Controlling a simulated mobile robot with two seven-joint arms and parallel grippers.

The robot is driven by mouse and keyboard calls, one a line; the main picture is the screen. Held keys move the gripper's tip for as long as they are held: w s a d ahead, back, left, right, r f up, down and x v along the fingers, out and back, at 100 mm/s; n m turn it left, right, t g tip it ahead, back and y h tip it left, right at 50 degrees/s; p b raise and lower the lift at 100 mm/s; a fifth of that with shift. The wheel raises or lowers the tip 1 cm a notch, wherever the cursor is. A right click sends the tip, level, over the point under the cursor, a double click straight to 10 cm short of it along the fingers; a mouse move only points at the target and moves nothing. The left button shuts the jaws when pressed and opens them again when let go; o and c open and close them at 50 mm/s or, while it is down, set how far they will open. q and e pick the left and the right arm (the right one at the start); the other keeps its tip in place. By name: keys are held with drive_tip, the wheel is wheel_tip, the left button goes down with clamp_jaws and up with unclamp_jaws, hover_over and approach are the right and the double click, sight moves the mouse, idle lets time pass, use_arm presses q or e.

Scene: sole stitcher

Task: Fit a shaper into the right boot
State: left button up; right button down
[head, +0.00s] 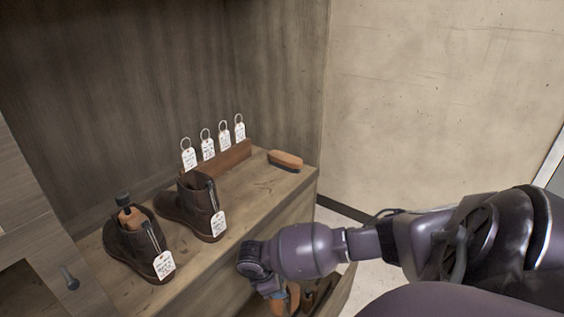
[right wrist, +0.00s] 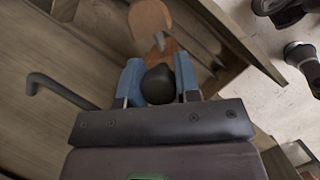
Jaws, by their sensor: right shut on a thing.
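Two brown boots stand on the wooden bench top in the head view. The left boot (head: 128,246) has a wooden shaper with a dark knob (head: 125,199) standing in its opening. The right boot (head: 188,207) shows no shaper in its opening and carries a white tag (head: 218,224). My right gripper (head: 268,287) is below and right of the boots, in front of the bench at the drawer. In the right wrist view its blue fingers (right wrist: 158,88) are shut on the dark knob of a wooden shaper (right wrist: 150,22). My left gripper is not in view.
An open drawer (head: 338,294) under the bench top (head: 252,205) holds brown wooden pieces, partly hidden by my arm. Several ringed tags (head: 208,146) stand in a wooden rack (head: 226,162). A brush (head: 286,160) lies at the bench's right end.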

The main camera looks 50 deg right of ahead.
use_arm(q)
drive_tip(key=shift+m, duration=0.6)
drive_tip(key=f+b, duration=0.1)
drive_tip(key=b, duration=0.1)
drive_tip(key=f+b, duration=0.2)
drive_tip(key=b, duration=0.1)
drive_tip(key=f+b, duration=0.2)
drive_tip(key=b, duration=0.1)
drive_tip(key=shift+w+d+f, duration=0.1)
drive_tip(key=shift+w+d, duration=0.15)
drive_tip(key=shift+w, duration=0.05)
use_arm(e)
drive_tip(key=w+d+f+n+t, duration=0.1)
drive_tip(key=d+f+n, duration=0.1)
drive_tip(key=f, duration=0.5)
drive_tip(key=w+d+f+n+t, duration=0.1)
drive_tip(key=f+n, duration=0.3)
drive_tip(key=f, duration=0.4)
drive_tip(key=shift+d+n+t+h, duration=0.4)
drive_tip(key=shift+d, duration=0.05)
drive_tip(key=shift+f, duration=0.1)
